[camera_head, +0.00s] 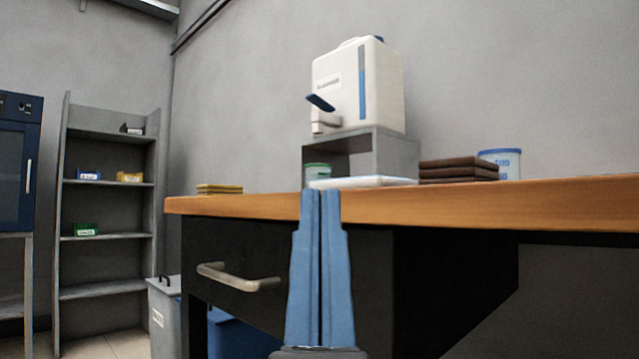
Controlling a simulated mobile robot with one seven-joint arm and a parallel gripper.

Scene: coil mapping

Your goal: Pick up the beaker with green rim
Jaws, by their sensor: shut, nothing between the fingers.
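A small beaker with a green rim (317,171) stands on the wooden bench (480,204), at the front left of a grey stand. Its lower part is hidden by the bench edge and a white tray. My gripper (321,192) points up in front of the bench edge, its two blue fingers together with nothing held. In the picture its tips are just below the green-rimmed beaker; the exact distance between them cannot be told. A larger beaker with a blue rim (501,163) stands further right on the bench.
A white tray (362,182) lies at the bench front. A white dispenser (358,84) sits on the grey stand (393,155). Brown folded cloths (458,170) and yellow sponges (219,189) lie on the bench. A drawer handle (238,277) juts out. Shelves (106,183) stand left.

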